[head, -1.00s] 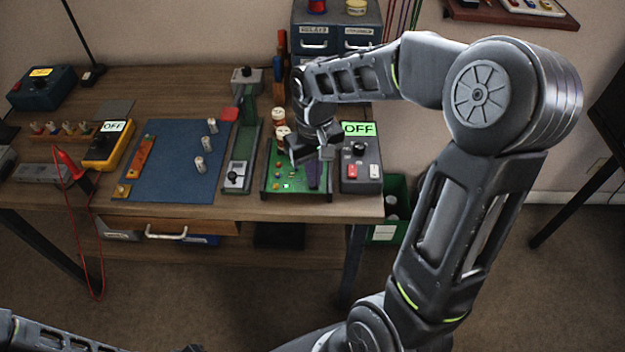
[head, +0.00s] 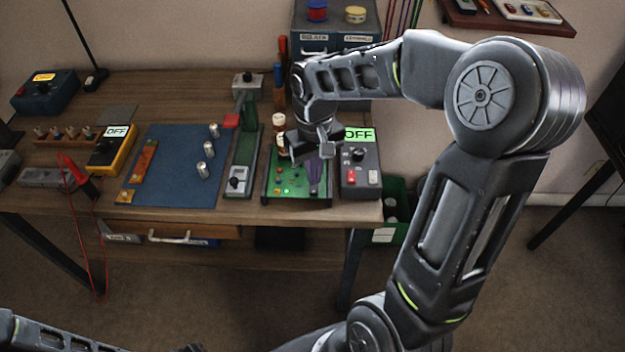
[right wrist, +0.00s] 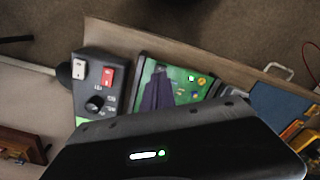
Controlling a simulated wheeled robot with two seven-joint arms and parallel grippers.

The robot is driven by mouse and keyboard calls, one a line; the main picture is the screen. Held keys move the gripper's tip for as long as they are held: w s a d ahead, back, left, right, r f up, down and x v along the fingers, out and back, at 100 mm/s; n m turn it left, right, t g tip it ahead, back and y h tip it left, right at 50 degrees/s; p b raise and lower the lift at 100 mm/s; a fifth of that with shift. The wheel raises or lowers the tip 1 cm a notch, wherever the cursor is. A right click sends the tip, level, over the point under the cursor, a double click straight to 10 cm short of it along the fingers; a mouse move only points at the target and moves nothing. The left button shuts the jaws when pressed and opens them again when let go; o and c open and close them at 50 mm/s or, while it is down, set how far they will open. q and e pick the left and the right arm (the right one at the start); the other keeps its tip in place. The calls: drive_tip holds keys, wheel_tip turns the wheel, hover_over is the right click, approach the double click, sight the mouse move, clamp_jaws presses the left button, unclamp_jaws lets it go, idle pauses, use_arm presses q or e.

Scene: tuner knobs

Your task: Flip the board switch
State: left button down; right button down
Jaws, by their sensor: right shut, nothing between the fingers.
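The green circuit board (head: 284,190) lies at the right part of the bench, with small parts and a dark purple shape (head: 314,178) on it. The board also shows in the right wrist view (right wrist: 180,98), with a small bright spot near its right end. Which part on it is the switch is too small to tell. My right gripper (head: 316,152) is shut and empty above the back part of the board, hiding some of it. Its fingertips do not show in the right wrist view. At the lower left only part of my left arm shows, without a clear gripper.
A grey box (head: 359,179) with an OFF display, knob, red and white switches stands right of the board. A green stand (head: 245,155) is on its left, then a blue mat (head: 180,185) with several cylinders. Small jars (head: 279,125) stand behind the board.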

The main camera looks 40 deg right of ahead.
sight(314, 190)
drive_tip(key=shift+r+p, duration=1.2)
drive_tip(key=shift+r, duration=0.7)
